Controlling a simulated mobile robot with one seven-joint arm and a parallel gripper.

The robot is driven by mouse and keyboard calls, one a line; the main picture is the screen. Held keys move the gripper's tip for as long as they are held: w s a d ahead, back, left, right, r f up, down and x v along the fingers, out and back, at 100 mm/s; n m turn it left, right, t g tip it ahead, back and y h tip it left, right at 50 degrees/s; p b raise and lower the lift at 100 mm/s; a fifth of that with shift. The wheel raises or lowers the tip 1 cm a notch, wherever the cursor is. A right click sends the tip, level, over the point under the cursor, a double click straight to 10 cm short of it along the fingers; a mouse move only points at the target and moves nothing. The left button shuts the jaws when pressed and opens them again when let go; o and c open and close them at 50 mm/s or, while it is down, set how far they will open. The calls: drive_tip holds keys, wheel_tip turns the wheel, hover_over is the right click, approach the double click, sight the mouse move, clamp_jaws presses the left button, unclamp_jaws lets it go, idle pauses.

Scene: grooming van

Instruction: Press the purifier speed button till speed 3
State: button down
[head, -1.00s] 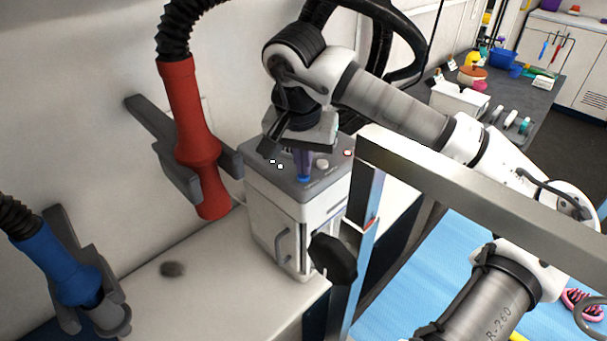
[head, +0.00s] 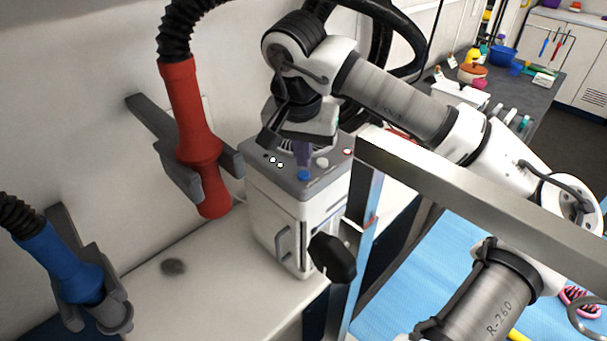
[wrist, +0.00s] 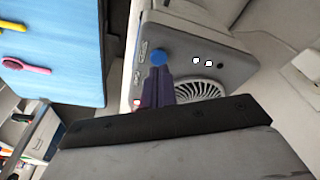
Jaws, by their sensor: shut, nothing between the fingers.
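The purifier (head: 270,215) is a white box with a grey top, standing on the white counter against the wall. The wrist view shows two lights lit white (wrist: 202,62) and one dark (wrist: 221,65). My gripper (head: 304,163) points down with its purple fingers shut and empty, just above the blue button. In the wrist view the fingertips (wrist: 161,72) are close to the blue button (wrist: 158,57). The vent grille (wrist: 200,89) is partly hidden by my gripper.
A red hose nozzle (head: 195,140) hangs in a wall holder left of the purifier, and a blue nozzle (head: 70,260) farther left. A metal frame bar (head: 450,190) crosses in front at the right, with a black knob (head: 332,257) below.

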sight(303, 174)
drive_tip(key=shift+s+b+x, duration=0.2)
drive_tip(key=shift+b+x, duration=0.8)
drive_tip(key=shift+x, duration=0.05)
drive_tip(key=shift+r, duration=0.15)
drive_tip(key=shift+w+p+v, duration=0.2)
drive_tip(key=shift+p+v, duration=0.55)
drive_tip(key=shift+v, duration=0.25)
drive_tip(key=p+v, duration=0.1)
drive_tip(key=v, duration=0.1)
drive_tip(key=w+p+v, duration=0.1)
drive_tip(key=p+v, duration=0.1)
drive_tip(key=v, duration=0.1)
drive_tip(key=shift+d+r, duration=0.1)
drive_tip(key=shift+d, duration=0.05)
